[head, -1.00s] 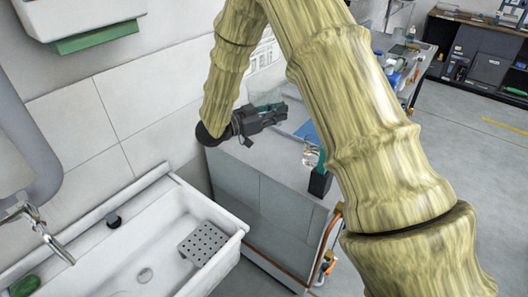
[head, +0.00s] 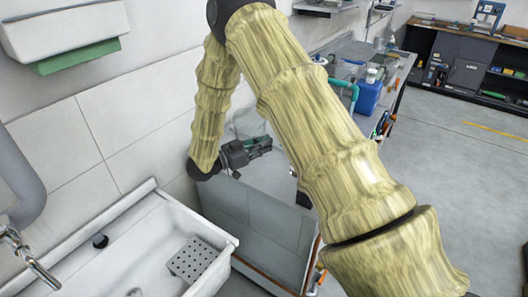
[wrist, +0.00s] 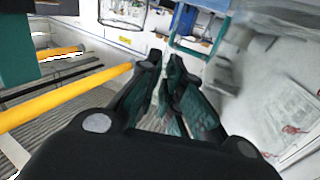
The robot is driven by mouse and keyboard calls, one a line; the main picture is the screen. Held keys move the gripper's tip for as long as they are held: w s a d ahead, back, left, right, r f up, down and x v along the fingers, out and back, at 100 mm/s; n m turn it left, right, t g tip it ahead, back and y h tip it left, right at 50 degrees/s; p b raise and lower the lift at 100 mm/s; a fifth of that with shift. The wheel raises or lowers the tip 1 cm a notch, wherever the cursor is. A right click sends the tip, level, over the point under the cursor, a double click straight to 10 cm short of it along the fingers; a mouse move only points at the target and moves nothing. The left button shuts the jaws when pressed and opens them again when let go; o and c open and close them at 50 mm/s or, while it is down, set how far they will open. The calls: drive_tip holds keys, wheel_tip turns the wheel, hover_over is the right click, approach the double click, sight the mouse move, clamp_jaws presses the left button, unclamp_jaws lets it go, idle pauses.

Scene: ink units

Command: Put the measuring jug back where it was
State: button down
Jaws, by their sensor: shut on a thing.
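A clear, see-through vessel that looks like the measuring jug (head: 249,123) shows in the head view just behind and above my gripper (head: 264,147). My gripper hangs low over the grey cabinet top near the tiled wall. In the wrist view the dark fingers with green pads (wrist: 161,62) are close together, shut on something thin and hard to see. The jug's outline is not clear in the wrist view, and the exact place of the grip is hidden.
The grey cabinet (head: 255,222) stands right of the white sink (head: 150,240). A bench behind my arm carries a blue container (head: 369,97). The wrist view shows a yellow bar (wrist: 62,99), a teal frame (wrist: 203,38) and a printed sheet (wrist: 292,125). Open floor lies at right.

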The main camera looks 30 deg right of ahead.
drive_tip(key=shift+f+p, duration=0.3)
drive_tip(key=shift+f, duration=1.4)
drive_tip(key=c, duration=1.6)
unclamp_jaws()
drive_tip(key=shift+a, duration=0.4)
drive_tip(key=a+b, duration=0.3)
drive_tip(key=a, duration=0.8)
drive_tip(key=shift+w+b, duration=0.2)
drive_tip(key=shift+b, duration=0.1)
drive_tip(key=shift+a, duration=0.1)
